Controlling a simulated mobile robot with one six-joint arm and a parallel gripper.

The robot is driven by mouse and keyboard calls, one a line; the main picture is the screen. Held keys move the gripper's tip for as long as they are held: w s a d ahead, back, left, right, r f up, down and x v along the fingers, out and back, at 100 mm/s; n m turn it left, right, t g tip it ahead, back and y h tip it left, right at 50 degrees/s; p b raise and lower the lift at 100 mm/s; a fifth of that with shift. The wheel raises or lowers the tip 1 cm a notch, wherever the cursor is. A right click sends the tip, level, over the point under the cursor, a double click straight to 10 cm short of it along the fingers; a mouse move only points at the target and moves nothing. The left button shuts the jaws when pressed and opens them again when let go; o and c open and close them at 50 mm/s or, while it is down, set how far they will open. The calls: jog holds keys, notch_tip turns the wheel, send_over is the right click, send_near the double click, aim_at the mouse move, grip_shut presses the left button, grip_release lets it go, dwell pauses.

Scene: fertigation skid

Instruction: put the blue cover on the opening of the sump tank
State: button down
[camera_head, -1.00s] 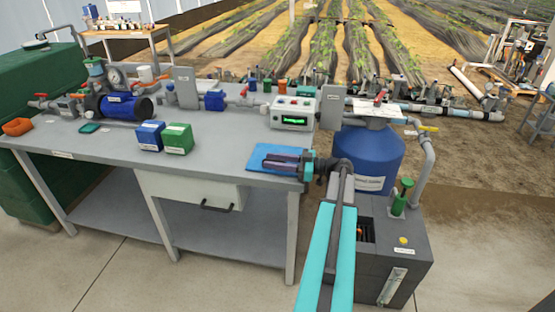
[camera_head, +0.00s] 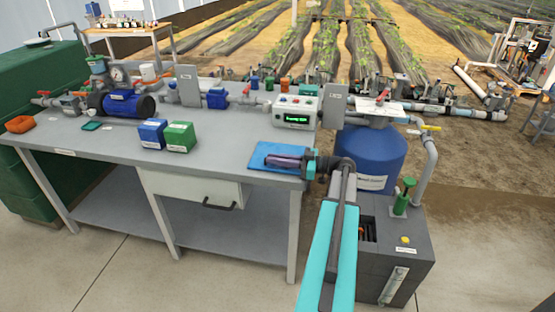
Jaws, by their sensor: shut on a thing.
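The blue cover (camera_head: 263,148) is a flat blue panel at the front right corner of the grey bench top. My gripper (camera_head: 270,160) lies over it, with its fingers pointing left and shut on the cover. The fingers hide the exact grip point. I cannot tell whether the cover is clear of the bench. The sump tank (camera_head: 402,262) is a dark grey box on the floor to the right of the bench. Its dark opening (camera_head: 368,229) shows in the top, uncovered, beside my arm. My arm hides the tank's left part.
A green-handled valve (camera_head: 405,192) and a yellow knob (camera_head: 405,240) rise from the tank top. A blue drum (camera_head: 370,155) stands behind it. The controller box (camera_head: 296,111) and the blue (camera_head: 152,134) and green (camera_head: 180,137) boxes stand on the bench (camera_head: 75,146).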

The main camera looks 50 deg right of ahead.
jog(key=shift+r, duration=0.15)
jog(key=shift+r, duration=0.8)
jog(key=shift+s+a+r+b, duration=0.1)
jog(key=shift+r+b, duration=0.25)
jog(key=shift+r, duration=0.55)
jog(key=s+a+r, duration=0.1)
jog(key=s+a, duration=0.9)
jog(key=s, duration=0.2)
jog(key=shift+r+p, duration=0.2)
jog(key=shift+p, duration=0.15)
jog(key=shift+s, duration=0.1)
